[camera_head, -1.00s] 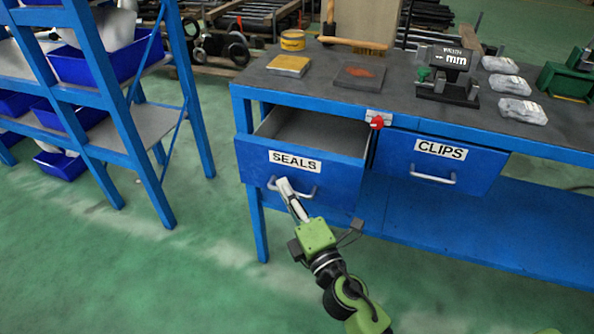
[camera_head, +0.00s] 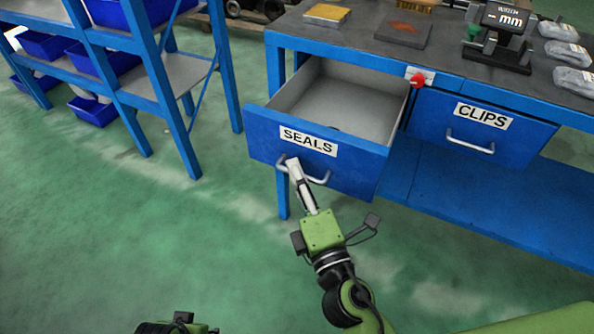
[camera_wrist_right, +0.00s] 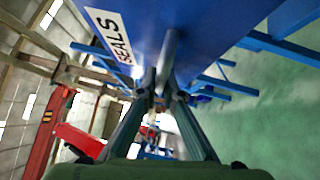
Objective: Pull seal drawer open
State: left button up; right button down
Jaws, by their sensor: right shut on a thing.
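The blue seal drawer (camera_head: 352,158), labelled SEALS, stands well out from the workbench in the head view. Its grey inside shows, with a small dark thing near the front. My right gripper (camera_head: 292,167) is shut on the drawer's metal handle (camera_head: 318,180), at the handle's left part. In the right wrist view the fingers (camera_wrist_right: 160,100) close around the handle (camera_wrist_right: 167,55) below the drawer front (camera_wrist_right: 200,25). A part of my left arm (camera_head: 178,327) shows at the bottom edge of the head view; its fingers cannot be made out.
The closed CLIPS drawer (camera_head: 480,125) is to the right, with a red knob (camera_head: 417,79) between the drawers. A digital gauge (camera_head: 502,30) and grey packs stand on the bench. A blue rack (camera_head: 180,100) with bins stands left. The green floor in front is clear.

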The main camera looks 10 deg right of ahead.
jog(key=c, duration=2.4)
grip_release()
jog(key=shift+c, duration=0.2)
jog(key=v, duration=1.2)
